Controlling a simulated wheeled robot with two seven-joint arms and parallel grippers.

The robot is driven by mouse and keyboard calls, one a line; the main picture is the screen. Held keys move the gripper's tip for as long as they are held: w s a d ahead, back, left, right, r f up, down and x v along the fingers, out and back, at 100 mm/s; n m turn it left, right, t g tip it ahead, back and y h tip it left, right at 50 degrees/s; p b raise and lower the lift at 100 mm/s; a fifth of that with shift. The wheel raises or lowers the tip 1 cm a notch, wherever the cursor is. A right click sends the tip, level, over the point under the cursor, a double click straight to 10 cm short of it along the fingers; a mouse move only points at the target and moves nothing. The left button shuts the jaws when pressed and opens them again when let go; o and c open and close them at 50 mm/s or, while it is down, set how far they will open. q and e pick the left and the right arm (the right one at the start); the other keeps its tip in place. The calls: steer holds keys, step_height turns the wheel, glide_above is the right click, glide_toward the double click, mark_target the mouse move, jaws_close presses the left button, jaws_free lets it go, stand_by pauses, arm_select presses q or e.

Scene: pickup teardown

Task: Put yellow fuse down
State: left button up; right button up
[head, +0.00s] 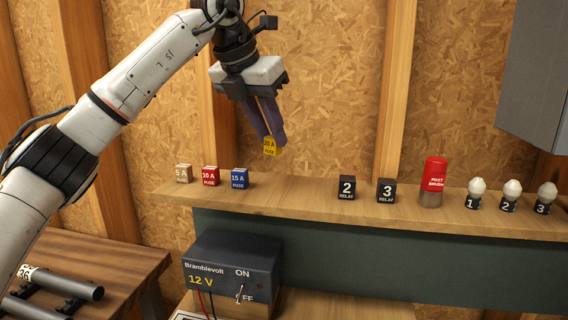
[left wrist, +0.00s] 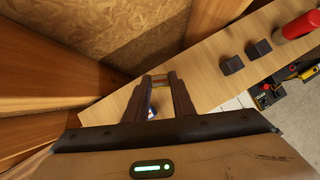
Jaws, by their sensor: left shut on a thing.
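The yellow fuse (head: 270,147), marked 20 A, is held at the tips of my left gripper (head: 270,138) in the head view. It hangs in the air above the wooden shelf (head: 300,187), to the right of the blue fuse. In the left wrist view the gripper's two fingers (left wrist: 160,82) are closed around the fuse, of which only a thin yellowish strip shows between the tips. A blue 15 A fuse (head: 239,179), a red 10 A fuse (head: 210,177) and a tan 5 A fuse (head: 183,173) stand in a row on the shelf's left end. My right gripper is not visible.
The shelf is clear between the blue fuse and relay 2. A Bramblevolt 12 V box (head: 231,271) sits below.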

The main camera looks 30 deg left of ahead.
arm_select(q)
steer(key=shift+w+f, duration=0.1)
steer(key=shift+f, duration=2.9)
steer(key=shift+f, duration=0.15)
steer(key=o, duration=1)
steer(key=shift+r, duration=0.2)
steer(key=v, duration=1.2)
